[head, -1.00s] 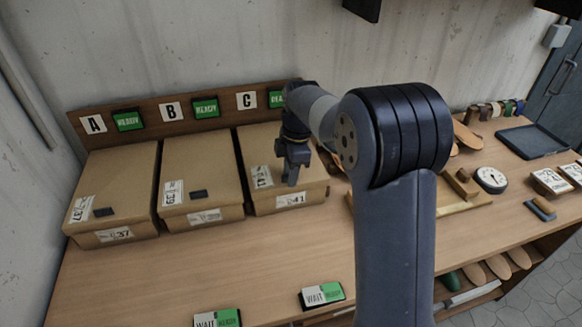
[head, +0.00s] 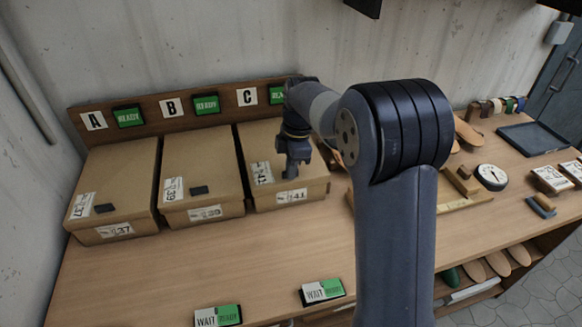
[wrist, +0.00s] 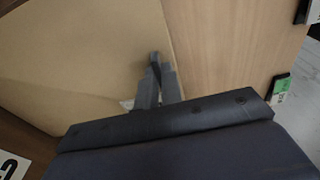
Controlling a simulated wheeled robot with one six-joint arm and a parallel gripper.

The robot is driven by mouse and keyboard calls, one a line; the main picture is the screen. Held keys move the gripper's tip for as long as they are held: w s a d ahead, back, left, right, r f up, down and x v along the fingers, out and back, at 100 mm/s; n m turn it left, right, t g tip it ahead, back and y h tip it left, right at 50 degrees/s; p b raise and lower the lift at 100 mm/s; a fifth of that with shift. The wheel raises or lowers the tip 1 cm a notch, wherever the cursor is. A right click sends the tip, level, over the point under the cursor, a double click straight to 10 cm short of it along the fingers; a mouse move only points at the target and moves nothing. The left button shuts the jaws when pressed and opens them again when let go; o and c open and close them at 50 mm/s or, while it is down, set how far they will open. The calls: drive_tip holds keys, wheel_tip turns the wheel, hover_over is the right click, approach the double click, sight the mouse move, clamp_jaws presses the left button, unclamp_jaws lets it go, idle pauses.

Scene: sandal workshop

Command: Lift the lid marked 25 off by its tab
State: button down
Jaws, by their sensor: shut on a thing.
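Three cardboard boxes with lids stand in a row under the signs A, B and C. The left lid (head: 119,175) is marked 37 and the middle lid (head: 197,165) 39, each with a small dark tab near its front. The right lid (head: 262,145) reads 41; I see no 25. My gripper (head: 290,173) is down at the front of the right lid, shut on its tab, which the fingers hide. In the wrist view, the fingers (wrist: 155,70) are close together against the tan lid (wrist: 75,50). The right lid appears seated on its box.
Two WAIT/READY plates (head: 322,292) lie near the front edge of the bench. To the right are a round gauge (head: 491,177), a brush (head: 542,206) and a dark tray (head: 532,141). Bare bench (head: 160,270) lies before the boxes.

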drive_tip(key=shift+r, duration=0.1)
drive_tip(key=shift+r+p, duration=0.9)
drive_tip(key=shift+r, duration=0.15)
drive_tip(key=shift+s+r+p, duration=0.15)
drive_tip(key=shift+r+p, duration=0.65)
drive_tip(key=shift+r, duration=0.3)
drive_tip(key=shift+s, duration=0.15)
drive_tip(key=s+d+b, duration=0.1)
drive_tip(key=s+b, duration=0.1)
drive_tip(key=s, duration=0.4)
drive_tip(key=shift+s+d+r, duration=0.2)
drive_tip(key=shift+s, duration=0.1)
idle(0.4)
